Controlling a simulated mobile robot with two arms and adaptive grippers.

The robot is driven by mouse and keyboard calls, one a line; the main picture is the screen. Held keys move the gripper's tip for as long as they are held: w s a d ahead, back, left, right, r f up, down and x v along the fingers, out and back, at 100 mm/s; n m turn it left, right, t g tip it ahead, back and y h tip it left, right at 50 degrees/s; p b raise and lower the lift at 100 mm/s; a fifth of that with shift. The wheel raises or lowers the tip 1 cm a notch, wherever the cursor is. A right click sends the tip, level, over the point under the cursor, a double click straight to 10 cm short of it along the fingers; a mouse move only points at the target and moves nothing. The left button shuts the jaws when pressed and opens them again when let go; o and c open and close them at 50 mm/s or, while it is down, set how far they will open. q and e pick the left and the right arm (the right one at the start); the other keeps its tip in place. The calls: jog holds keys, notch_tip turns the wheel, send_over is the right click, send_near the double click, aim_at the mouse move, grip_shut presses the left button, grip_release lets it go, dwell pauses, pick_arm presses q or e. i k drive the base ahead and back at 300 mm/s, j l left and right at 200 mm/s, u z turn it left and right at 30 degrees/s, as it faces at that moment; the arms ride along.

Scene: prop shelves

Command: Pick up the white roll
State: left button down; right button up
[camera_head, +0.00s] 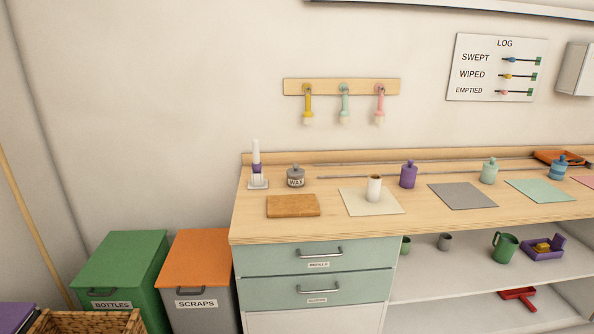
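A white roll (374,188) stands upright on a cream mat (351,203) on the wooden worktop. Another slim white item (256,153) with a purple lower part stands in a small pale holder at the worktop's left end. Neither of my grippers shows in the head view.
A grey WAX jar (296,177) and a brown board (293,206) lie left of the roll. A purple bottle (408,175) stands to its right, then a grey mat (462,196). Green BOTTLES (122,258) and orange-lidded SCRAPS (199,256) bins stand left of the drawers.

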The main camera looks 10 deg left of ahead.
aim_at(374, 181)
jog(key=i+j, duration=0.2)
jog(key=i, duration=0.3)
jog(key=i+j+z, duration=0.1)
jog(key=i, duration=0.4)
